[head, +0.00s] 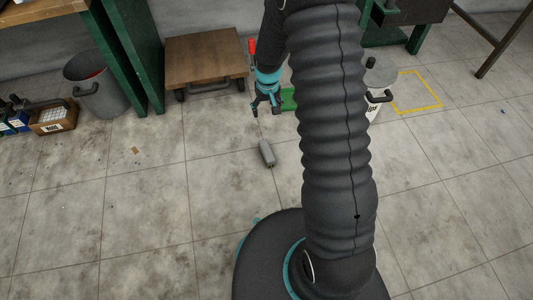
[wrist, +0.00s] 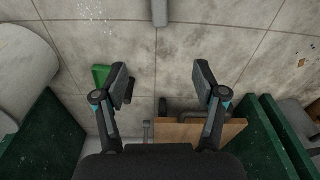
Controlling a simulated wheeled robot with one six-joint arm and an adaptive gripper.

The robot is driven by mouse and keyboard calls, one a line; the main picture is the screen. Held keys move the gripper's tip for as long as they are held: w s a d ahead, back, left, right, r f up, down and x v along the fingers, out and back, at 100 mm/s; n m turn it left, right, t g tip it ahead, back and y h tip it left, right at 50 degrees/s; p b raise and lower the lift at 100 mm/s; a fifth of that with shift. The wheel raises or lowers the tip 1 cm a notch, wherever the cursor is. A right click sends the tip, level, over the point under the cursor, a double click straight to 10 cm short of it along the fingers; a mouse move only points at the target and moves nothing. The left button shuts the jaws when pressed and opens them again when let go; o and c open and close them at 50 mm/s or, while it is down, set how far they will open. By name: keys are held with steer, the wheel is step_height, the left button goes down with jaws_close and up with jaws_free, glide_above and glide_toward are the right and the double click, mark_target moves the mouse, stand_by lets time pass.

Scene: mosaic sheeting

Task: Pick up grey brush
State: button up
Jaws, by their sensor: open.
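The grey brush (head: 267,153) lies on the tiled floor, a small grey block shape in the head view. In the wrist view only part of the brush (wrist: 159,12) shows, cut off by the top edge. My gripper (head: 265,111) is beyond the brush in the head view, apart from it. In the wrist view my gripper (wrist: 161,84) is open, with bare floor showing between its two fingers. Nothing is held.
A wooden platform cart (head: 205,60) stands behind my gripper. A green object (head: 288,98) lies beside the gripper, partly hidden by my arm. A grey bin (head: 96,88) stands left and a white container (head: 374,108) right. Floor around the brush is clear.

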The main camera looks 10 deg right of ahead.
mark_target(267, 150)
steer(key=shift+g, duration=0.5)
steer(key=f, duration=0.7)
steer(key=f+b, duration=0.1)
steer(key=f, duration=0.7)
steer(key=f+b, duration=0.1)
steer(key=f, duration=0.6)
steer(key=shift+w+f, duration=0.25)
steer(key=shift+f, duration=0.15)
steer(key=shift+w+d+f+b, duration=0.1)
steer(key=shift+f+b, duration=0.3)
steer(key=shift+f, duration=2.55)
steer(key=c, duration=1.3)
